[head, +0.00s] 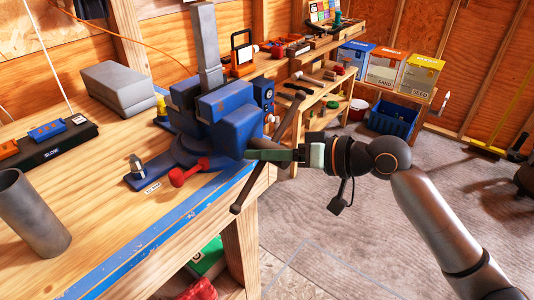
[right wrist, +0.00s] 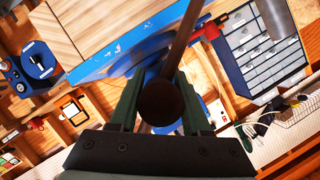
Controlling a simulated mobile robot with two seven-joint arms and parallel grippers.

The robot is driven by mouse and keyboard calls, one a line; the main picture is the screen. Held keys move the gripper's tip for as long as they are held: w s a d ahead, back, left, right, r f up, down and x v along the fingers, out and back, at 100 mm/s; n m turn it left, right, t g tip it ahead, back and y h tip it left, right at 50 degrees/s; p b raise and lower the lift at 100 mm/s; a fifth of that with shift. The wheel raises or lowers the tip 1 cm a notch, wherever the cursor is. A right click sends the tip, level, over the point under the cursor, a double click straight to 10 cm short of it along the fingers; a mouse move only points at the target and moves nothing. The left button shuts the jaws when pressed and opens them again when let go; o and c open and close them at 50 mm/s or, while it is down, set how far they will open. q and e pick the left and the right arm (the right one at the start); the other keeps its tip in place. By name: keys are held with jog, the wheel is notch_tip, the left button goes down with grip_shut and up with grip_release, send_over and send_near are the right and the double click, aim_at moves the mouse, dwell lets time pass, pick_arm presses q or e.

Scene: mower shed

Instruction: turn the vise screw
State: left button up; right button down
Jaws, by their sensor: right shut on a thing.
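The blue vise (head: 225,108) stands on the bench's front edge, with a grey bar (head: 206,45) upright at its jaws. Its long dark handle rod (head: 241,197) slants from upper right to lower left in the head view. My right gripper (head: 270,155) reaches in from the right, its green fingers at the screw's outer end, which they largely hide. In the right wrist view, the screw's dark round end (right wrist: 160,103) sits between the fingers, and the handle rod (right wrist: 183,42) runs upward from it. The right gripper is shut on the screw end. My left gripper is not in view.
Shelves with boxes (head: 385,68) stand behind.

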jog(key=shift+r, duration=0.2)
dwell(0.6)
jog(key=shift+c, duration=1.9)
grip_release()
jog(key=shift+a+f, duration=0.15)
jog(key=shift+d, duration=0.4)
jog(key=v, duration=1.1)
jog(key=shift+s+d+r, duration=0.2)
jog(key=shift+s+d, duration=0.05)
jog(key=shift+d, duration=0.05)
